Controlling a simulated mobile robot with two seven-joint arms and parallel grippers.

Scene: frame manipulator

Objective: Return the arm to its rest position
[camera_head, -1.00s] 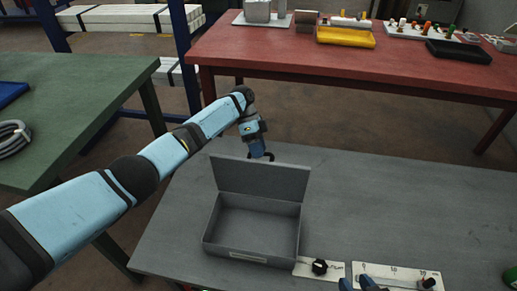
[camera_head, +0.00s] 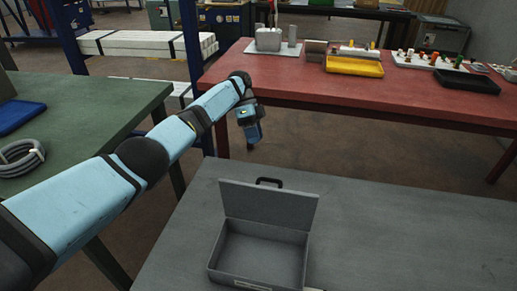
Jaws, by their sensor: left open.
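My left arm comes in from the left, and my left gripper (camera_head: 252,142) hangs in the air beyond the grey box. It is small and dark at the tip, open, with nothing seen in it. The grey metal box (camera_head: 213,271) stands on the grey table with its lid (camera_head: 268,206) raised and its inside empty as far as it shows. The lid's dark handle (camera_head: 269,181) is clear of the gripper. The bottom of the box is cut off by the picture's edge. My right gripper is not in view.
The grey table (camera_head: 400,235) is bare right of the box. A red table (camera_head: 440,102) behind holds a yellow tray (camera_head: 354,67) and a black tray (camera_head: 467,81). A green table (camera_head: 85,115) stands left, under my arm, with a coiled grey hose (camera_head: 20,158).

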